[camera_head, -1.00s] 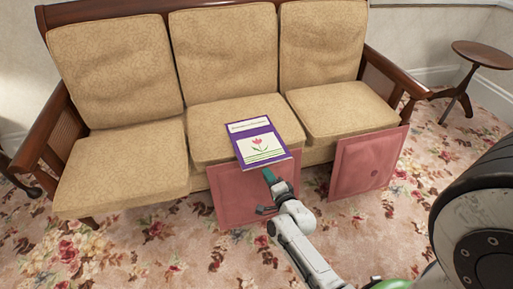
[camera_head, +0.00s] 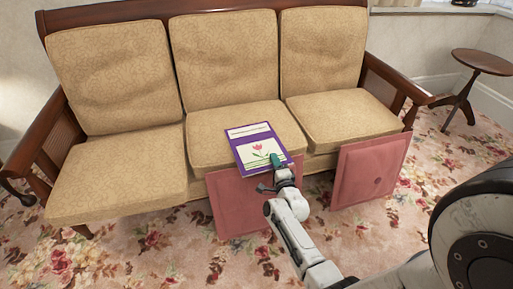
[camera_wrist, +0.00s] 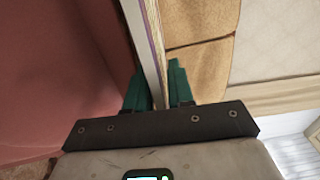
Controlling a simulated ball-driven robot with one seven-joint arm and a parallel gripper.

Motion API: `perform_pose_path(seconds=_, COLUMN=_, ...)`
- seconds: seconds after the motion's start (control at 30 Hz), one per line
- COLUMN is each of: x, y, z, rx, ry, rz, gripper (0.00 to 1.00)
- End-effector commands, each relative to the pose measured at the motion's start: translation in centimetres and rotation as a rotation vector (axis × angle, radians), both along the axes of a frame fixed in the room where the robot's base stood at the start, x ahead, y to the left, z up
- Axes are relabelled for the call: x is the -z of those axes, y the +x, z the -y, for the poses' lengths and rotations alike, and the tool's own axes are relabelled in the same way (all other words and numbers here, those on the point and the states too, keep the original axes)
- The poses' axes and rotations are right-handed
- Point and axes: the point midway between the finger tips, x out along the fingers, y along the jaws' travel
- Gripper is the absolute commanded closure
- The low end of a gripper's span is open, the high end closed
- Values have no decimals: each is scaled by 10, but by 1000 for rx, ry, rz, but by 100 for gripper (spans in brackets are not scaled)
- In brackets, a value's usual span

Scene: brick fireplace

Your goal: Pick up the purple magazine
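The purple magazine (camera_head: 240,141), with a white panel and a pink tulip on its cover, lies on the middle seat cushion. Its near edge sticks out past the cushion's front. My gripper (camera_head: 276,161) is at this near edge, toward its right corner. In the wrist view the magazine (camera_wrist: 153,50) is seen edge-on between the teal fingers of my gripper (camera_wrist: 158,88). The fingers sit close against both faces, with no clear gap. The magazine still rests on the cushion. The lower finger is mostly hidden in the head view.
The tan sofa has a middle seat cushion (camera_head: 205,150) and wooden arms. Two pink cushions, one left (camera_head: 232,205) and one right (camera_head: 368,172), lean against its front. A small round table (camera_head: 482,62) stands at the right. Floral carpet in front is clear.

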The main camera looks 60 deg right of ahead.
Motion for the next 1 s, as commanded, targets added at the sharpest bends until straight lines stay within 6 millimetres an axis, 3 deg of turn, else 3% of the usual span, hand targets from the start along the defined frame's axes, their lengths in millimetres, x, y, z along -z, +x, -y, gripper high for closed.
perform_pose_path(seconds=0.13, x=1, y=10, z=13, rx=1, ry=-1, rz=-1, gripper=78)
perform_pose_path(seconds=0.4, x=1, y=12, z=15, rx=0, ry=0, rz=-3, gripper=78)
perform_pose_path(seconds=0.67, x=1, y=12, z=15, rx=1, ry=0, rz=-3, gripper=100)
perform_pose_path(seconds=1.0, x=0, y=12, z=15, rx=1, ry=-1, rz=0, gripper=100)
